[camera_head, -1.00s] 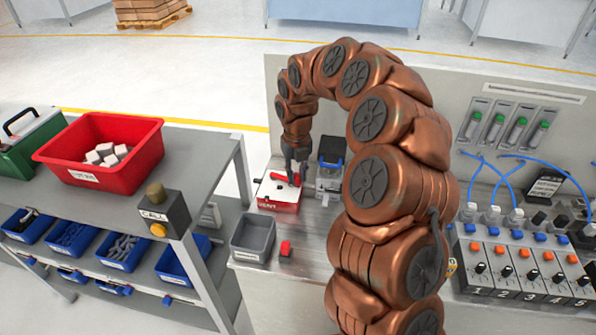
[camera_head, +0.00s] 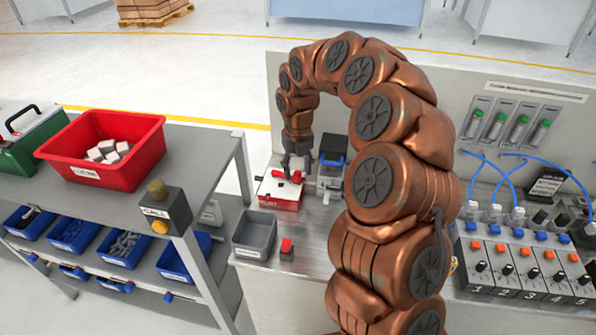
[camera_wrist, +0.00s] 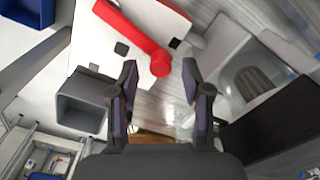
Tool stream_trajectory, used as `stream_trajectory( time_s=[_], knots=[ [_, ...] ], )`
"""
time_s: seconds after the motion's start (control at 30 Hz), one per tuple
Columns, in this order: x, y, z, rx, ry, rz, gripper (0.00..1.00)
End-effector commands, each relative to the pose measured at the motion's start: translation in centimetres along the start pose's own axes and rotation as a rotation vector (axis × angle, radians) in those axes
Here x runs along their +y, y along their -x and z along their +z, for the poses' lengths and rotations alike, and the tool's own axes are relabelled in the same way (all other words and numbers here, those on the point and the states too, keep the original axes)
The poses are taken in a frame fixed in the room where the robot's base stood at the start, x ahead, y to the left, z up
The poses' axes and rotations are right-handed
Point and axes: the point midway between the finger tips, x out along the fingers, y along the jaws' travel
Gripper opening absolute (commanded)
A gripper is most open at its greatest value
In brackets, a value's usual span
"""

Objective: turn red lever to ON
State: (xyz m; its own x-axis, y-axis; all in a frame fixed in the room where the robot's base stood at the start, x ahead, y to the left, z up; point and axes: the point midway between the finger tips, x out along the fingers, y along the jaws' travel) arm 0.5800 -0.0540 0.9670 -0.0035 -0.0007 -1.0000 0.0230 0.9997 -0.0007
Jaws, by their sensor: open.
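The red lever (camera_head: 280,174) lies across the white top of a red-sided box (camera_head: 279,190) on the metal bench. In the wrist view the lever (camera_wrist: 135,35) runs from the upper left to a round red end near the middle, over the white plate (camera_wrist: 95,40) with two small dark squares. My gripper (camera_head: 297,172) is just above the box, at its right side. In the wrist view my gripper (camera_wrist: 158,85) is open with nothing between its fingers. The lever's round end is just beyond the fingertips, apart from them. Any ON marking cannot be read.
A grey device with a blue part (camera_head: 332,172) stands close on the right. A call-button box (camera_head: 165,211) is on the left shelf.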

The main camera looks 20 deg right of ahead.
Motion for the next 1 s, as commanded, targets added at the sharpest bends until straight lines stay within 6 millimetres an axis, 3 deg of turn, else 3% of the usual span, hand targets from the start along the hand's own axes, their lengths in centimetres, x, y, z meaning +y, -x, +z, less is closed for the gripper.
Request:
stream_trajectory(
  time_s=[0.2, 0.4, 0.97, 1.0],
  knots=[
    [0.1, 3.4, 0.1, -0.007, 0.0, 0.003, 0.49],
    [0.1, 5.4, 0.1, -0.008, 0.002, 0.002, 0.49],
    [0.0, 6.4, -0.1, -0.003, 0.0, 0.001, 0.49],
    [0.0, 6.4, -0.1, -0.003, 0.0, 0.001, 0.44]
  ],
)
